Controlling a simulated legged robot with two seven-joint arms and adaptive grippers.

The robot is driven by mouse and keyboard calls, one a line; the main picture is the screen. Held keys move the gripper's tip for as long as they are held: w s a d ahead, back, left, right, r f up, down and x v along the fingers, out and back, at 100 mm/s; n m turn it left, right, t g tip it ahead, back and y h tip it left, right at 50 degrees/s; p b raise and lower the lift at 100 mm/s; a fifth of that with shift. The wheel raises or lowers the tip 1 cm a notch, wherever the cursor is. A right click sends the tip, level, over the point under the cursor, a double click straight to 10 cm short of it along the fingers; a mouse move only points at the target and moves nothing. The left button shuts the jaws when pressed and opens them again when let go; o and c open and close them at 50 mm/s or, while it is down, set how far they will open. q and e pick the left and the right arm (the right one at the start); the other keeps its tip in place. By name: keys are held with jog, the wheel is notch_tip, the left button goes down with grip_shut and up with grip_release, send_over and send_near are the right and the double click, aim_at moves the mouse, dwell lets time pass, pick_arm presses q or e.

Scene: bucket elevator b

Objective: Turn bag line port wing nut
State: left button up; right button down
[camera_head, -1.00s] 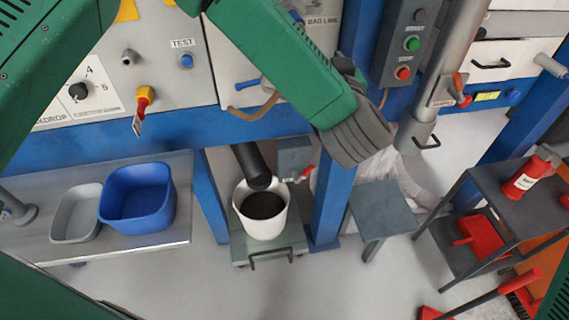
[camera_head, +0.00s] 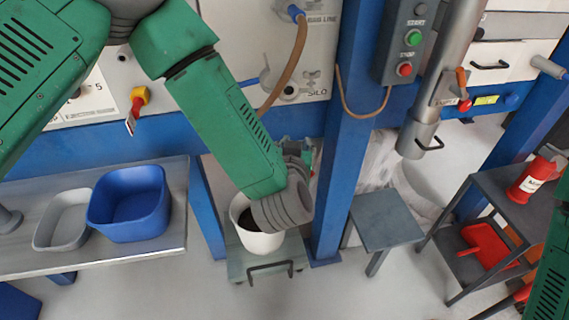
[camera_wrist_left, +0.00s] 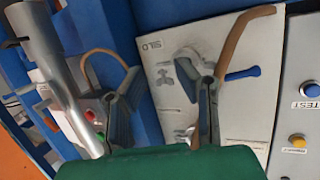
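The white panel (camera_head: 302,58) carries a BAG LINE label at its top and a SILO label lower right. A small grey wing-shaped nut (camera_head: 311,77) shows near the SILO label; it also shows in the left wrist view (camera_wrist_left: 164,78). My left gripper (camera_head: 302,150) is below the panel, mostly hidden behind my wrist. In the left wrist view its fingers (camera_wrist_left: 164,108) are spread with no object between them; one finger overlaps the panel. Contact cannot be judged. My right gripper is out of view.
A blue post (camera_head: 345,140) stands right of the panel, with a start/stop box (camera_head: 407,45). A white bucket (camera_head: 262,242) is below my left wrist. A bench with a blue tub (camera_head: 128,204) is left; a stool (camera_head: 386,216) and dark shelf (camera_head: 510,205) are right.

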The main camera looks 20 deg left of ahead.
pick_arm(q)
jog(key=shift+s+a+f+h+b, duration=0.2)
jog(key=shift+s+f, duration=0.2)
jog(key=shift+f, duration=0.4)
jog(key=shift+s+a+f+h+b, duration=0.15)
jog(key=shift+s+f, duration=0.2)
jog(key=shift+f, duration=0.4)
